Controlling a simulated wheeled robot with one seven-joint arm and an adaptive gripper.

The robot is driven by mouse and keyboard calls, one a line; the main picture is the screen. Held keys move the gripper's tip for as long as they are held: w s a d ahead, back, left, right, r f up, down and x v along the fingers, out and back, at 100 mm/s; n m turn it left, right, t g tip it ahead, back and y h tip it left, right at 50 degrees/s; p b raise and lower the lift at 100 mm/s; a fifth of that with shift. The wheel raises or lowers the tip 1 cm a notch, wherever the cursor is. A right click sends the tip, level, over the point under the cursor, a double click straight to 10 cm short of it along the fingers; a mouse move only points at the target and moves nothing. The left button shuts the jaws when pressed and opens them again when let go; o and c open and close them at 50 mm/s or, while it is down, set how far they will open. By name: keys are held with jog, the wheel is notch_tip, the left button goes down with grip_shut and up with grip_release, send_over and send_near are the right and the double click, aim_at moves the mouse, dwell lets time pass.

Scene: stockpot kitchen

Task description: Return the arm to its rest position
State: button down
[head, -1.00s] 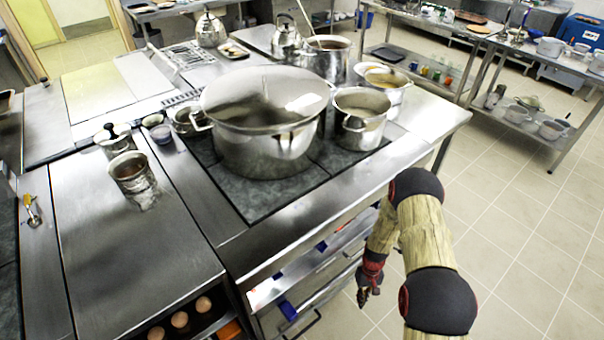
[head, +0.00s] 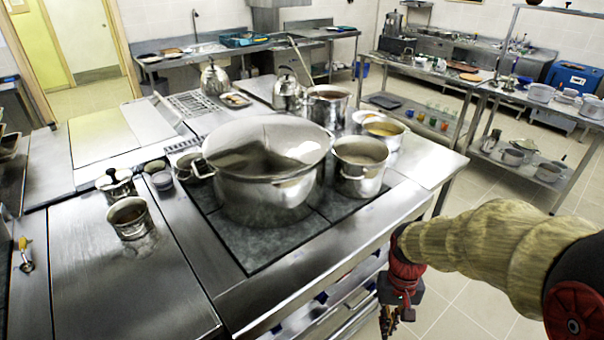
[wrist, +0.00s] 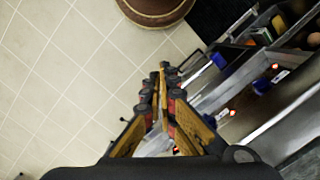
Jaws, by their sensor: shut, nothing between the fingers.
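My gripper (head: 389,326) hangs low at the front right side of the stove counter (head: 300,275) in the head view, pointing down. My arm reaches in from the right edge of the picture. In the wrist view my gripper (wrist: 163,68) is shut and empty, its fingertips together. Below it in that view are floor tiles (wrist: 60,70) on the left and the drawers and shelves of the counter (wrist: 250,110) on the right.
A large stockpot (head: 268,185), a smaller pot (head: 360,168) and other pots stand on the stove. A metal cup (head: 130,217) stands at the left. A round brown object (wrist: 155,8) is on the floor. Open tiled floor (head: 470,170) lies right of the counter.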

jog(key=s+a+r+t, duration=0.1)
jog(key=s+r+t, duration=0.2)
jog(key=r, duration=0.6)
jog(key=s+r+t, duration=0.4)
jog(key=s+r, duration=0.2)
jog(key=r, duration=0.4)
jog(key=shift+a+r+n, duration=0.3)
jog(key=shift+a+n, duration=0.05)
jog(key=shift+n, duration=0.05)
jog(key=c, duration=2.6)
grip_release()
